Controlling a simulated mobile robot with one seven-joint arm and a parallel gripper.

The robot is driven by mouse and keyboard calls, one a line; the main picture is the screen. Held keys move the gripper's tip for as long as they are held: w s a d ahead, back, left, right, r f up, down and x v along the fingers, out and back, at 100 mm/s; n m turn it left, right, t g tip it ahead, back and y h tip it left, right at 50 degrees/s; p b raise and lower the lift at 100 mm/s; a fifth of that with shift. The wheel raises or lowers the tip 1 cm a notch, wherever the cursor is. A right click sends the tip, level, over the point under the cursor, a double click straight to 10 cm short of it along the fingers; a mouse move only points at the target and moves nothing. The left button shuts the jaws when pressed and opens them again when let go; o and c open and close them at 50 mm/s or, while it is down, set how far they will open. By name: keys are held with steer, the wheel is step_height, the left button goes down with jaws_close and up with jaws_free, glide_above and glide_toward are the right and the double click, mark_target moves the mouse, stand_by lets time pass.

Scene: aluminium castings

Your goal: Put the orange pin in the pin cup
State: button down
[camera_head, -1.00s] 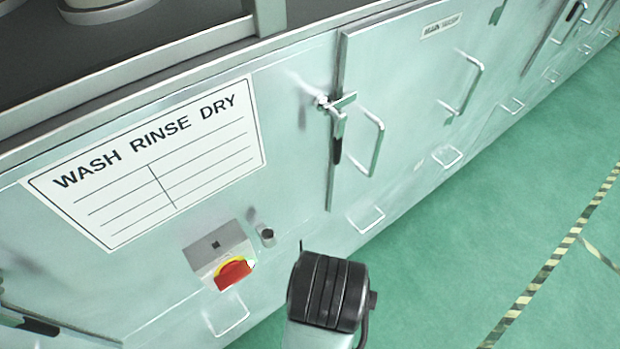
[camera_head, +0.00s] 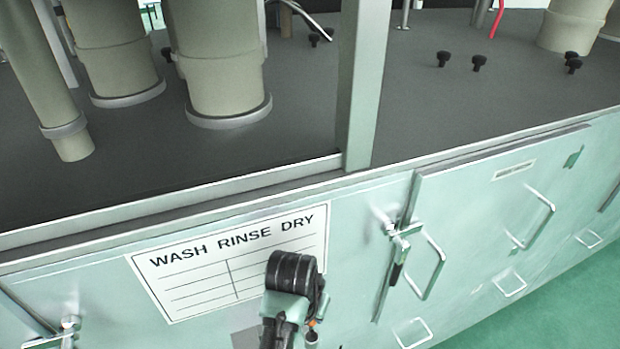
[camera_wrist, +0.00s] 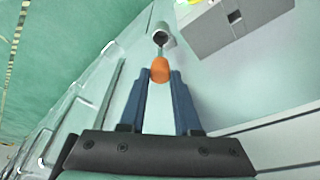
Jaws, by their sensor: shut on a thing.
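The orange pin (camera_wrist: 160,70) is between the blue fingertips of my gripper (camera_wrist: 160,76) in the wrist view. Its thin grey shank points away from my gripper toward the pin cup (camera_wrist: 165,38). The cup is a small grey cylinder on the pale green panel. The shank's end overlaps the cup's mouth in the picture; I cannot tell whether it is inside. In the head view the orange pin (camera_head: 312,323) is a small spot beside my dark wrist, just above the cup (camera_head: 312,338). My arm hides the fingers there.
A grey switch box (camera_wrist: 228,22) sits right of the cup in the wrist view. In the head view a WASH RINSE DRY sign (camera_head: 190,275) is behind my arm. A door handle (camera_head: 430,265) and latch (camera_head: 398,235) stick out to the right.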

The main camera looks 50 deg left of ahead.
mark_target(310, 326)
steer(key=f, duration=0.2)
steer(key=f+p, duration=0.1)
steer(key=f, duration=0.2)
steer(key=shift+s+d+f, duration=0.1)
steer(key=shift+d+f, duration=0.05)
steer(key=shift+d, duration=0.05)
steer(key=shift+a+f+p, duration=0.1)
steer(key=shift+a+p, duration=0.05)
steer(key=shift+p, duration=0.35)
steer(key=shift+f, duration=0.25)
steer(key=shift+f, duration=0.1)
steer(key=c, duration=0.6)
jaws_free()
steer(key=b+v, duration=0.1)
steer(key=v, duration=1.1)
steer(key=shift+w+b, duration=0.2)
steer(key=shift+b, duration=0.15)
